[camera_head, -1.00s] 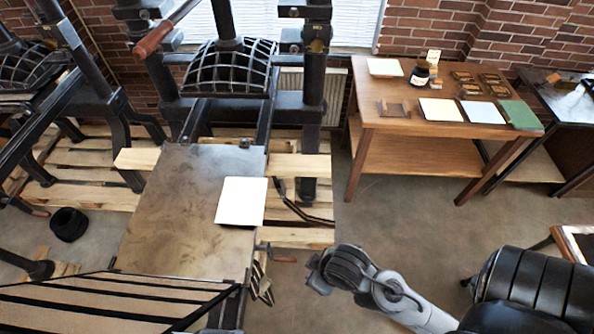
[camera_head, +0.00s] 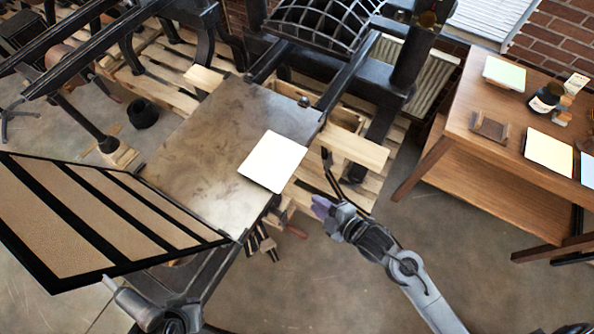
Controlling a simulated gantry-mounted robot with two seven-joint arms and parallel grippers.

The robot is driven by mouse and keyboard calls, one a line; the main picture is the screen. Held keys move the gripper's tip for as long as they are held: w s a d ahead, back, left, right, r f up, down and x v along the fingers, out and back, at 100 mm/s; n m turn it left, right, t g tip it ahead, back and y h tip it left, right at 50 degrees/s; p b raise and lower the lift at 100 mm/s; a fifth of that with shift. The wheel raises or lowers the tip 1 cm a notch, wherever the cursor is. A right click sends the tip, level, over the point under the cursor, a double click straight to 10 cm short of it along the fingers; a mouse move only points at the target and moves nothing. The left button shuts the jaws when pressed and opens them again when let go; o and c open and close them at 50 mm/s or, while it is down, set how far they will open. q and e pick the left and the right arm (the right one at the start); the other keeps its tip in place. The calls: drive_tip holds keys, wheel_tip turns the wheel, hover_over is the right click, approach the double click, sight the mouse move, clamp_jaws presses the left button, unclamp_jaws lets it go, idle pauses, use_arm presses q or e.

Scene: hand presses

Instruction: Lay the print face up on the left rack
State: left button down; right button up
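A white sheet (camera_head: 273,161), which looks like the print, lies flat on the press bed (camera_head: 206,142), over its right edge. Its visible face looks blank at this size. My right gripper (camera_head: 322,207) is to the lower right of the sheet, apart from it, with purplish fingertips pointing toward the bed. Whether its fingers are open or shut is too small to tell. A grey and dark arm part, probably mine, shows at the bottom left, but no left gripper can be made out. I cannot identify a left rack in this view.
A black frame with tan panels (camera_head: 105,220) rises from the bed's near end. The press (camera_head: 325,25) stands behind the bed, on wooden pallets (camera_head: 158,72). Open floor lies at lower right.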

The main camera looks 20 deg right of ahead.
drive_tip(key=w+f+n+t+y+b, duration=0.2)
drive_tip(key=w+f+n+y+b, duration=0.25)
drive_tip(key=f+n, duration=0.2)
drive_tip(key=n+y+b, duration=0.2)
drive_tip(key=n+b, duration=0.1)
approach(295, 167)
drive_tip(key=s+a+b+x, duration=0.1)
drive_tip(key=b+x, duration=0.2)
drive_tip(key=x, duration=0.6)
drive_tip(key=shift+w, duration=0.2)
clamp_jaws()
drive_tip(key=shift+r+p, duration=0.95)
drive_tip(key=shift+r, duration=0.6)
drive_tip(key=shift+f, duration=0.1)
